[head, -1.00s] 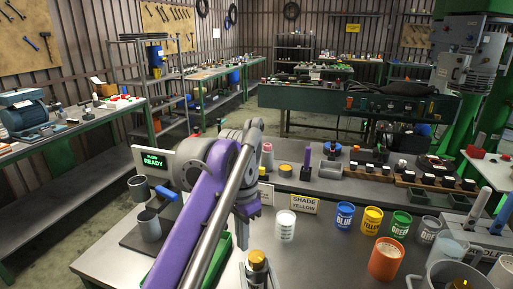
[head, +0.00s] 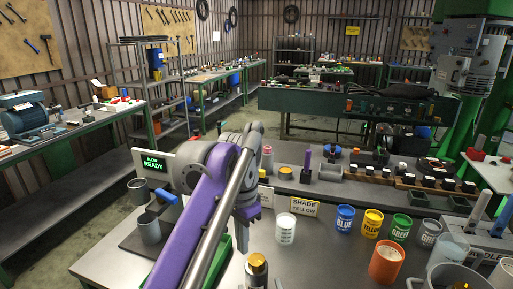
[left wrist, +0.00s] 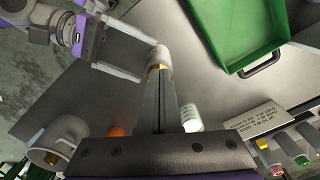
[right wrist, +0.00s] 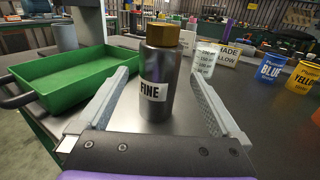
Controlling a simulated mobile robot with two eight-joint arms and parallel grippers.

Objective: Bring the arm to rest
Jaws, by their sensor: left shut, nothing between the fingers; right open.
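A dark metal bottle with a gold cap and a FINE label (right wrist: 158,95) stands upright on the grey bench. It also shows at the bottom of the head view (head: 257,268). My right gripper (right wrist: 160,76) is open, one finger on each side of the bottle, with visible gaps. My left gripper (head: 243,240) is shut and empty above the bench, behind the bottle in the head view. In the left wrist view its closed fingers (left wrist: 160,85) point toward the bottle, which they partly hide. My purple left arm crosses the middle of the head view.
A green tray (right wrist: 75,78) lies left of the bottle in the right wrist view. A white cup (head: 286,228), blue (head: 345,217), yellow (head: 372,221) and green (head: 401,227) cans, and an orange cup (head: 386,262) stand to the right. A READY screen (head: 154,164) stands left.

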